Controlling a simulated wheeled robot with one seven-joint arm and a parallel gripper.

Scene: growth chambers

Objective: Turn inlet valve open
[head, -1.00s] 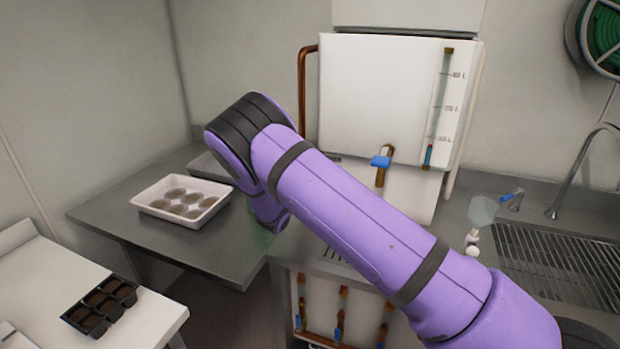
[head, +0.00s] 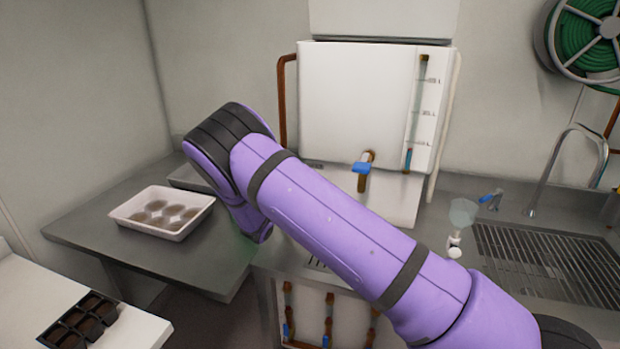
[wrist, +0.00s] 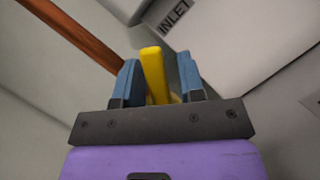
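In the wrist view a yellow lever (wrist: 154,74) stands between the two blue fingers of my gripper (wrist: 158,80). The fingers are apart, one on each side of the lever, with a visible gap on its right side. Whether the left finger touches it I cannot tell. A label reading INLET (wrist: 174,16) is on the pale surface just beyond. A copper pipe (wrist: 75,28) runs in from the upper left. In the head view my purple arm hides my gripper and the lever. The white tank (head: 355,95) with a copper pipe (head: 282,105) on its left side stands behind the arm.
A blue-handled tap (head: 362,168) is on the tank's front, beside a level gauge (head: 414,110). A white tray (head: 150,228) sits on the left counter. A sink (head: 550,265) with a faucet is at right. A black seedling tray (head: 78,322) lies at lower left.

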